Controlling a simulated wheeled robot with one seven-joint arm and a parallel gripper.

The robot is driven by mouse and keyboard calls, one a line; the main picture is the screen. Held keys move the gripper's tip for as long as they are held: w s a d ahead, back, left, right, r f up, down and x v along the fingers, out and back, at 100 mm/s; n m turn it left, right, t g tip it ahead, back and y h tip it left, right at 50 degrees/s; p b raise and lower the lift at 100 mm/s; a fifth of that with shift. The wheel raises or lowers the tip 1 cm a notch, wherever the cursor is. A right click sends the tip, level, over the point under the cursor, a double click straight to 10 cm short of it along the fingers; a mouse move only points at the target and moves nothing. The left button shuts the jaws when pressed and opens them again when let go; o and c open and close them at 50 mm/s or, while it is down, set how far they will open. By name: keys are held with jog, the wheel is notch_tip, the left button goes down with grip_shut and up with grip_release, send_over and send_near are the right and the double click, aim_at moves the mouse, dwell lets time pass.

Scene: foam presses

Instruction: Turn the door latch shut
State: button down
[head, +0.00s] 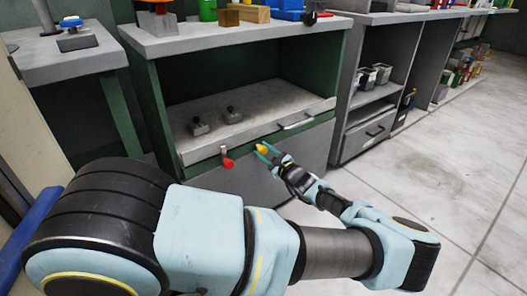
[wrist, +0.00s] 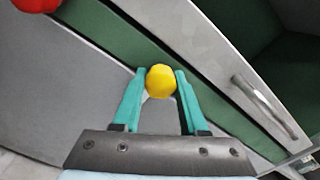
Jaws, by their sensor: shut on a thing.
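In the wrist view the yellow knob (wrist: 161,81) sits between the fingertips of my gripper (wrist: 161,77). The red knob (wrist: 37,4) is at the top left there, apart from my gripper. A grey panel (wrist: 215,45) with a metal handle (wrist: 265,106) lies to the right. The latch's mount behind the yellow knob is hidden.
Grey shelving (head: 365,120) stands to the right. The floor (head: 440,170) at the right is clear.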

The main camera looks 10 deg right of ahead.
jog(key=c, duration=0.8)
grip_release()
jog(key=shift+d+f, duration=0.1)
jog(key=shift+d, duration=0.1)
jog(key=o, duration=0.4)
jog(key=shift+a, duration=0.15)
jog(key=shift+c, duration=0.2)
jog(key=v, duration=1)
jog(key=shift+s+p, duration=0.35)
jog(key=shift+p, duration=0.05)
jog(key=shift+d, duration=0.25)
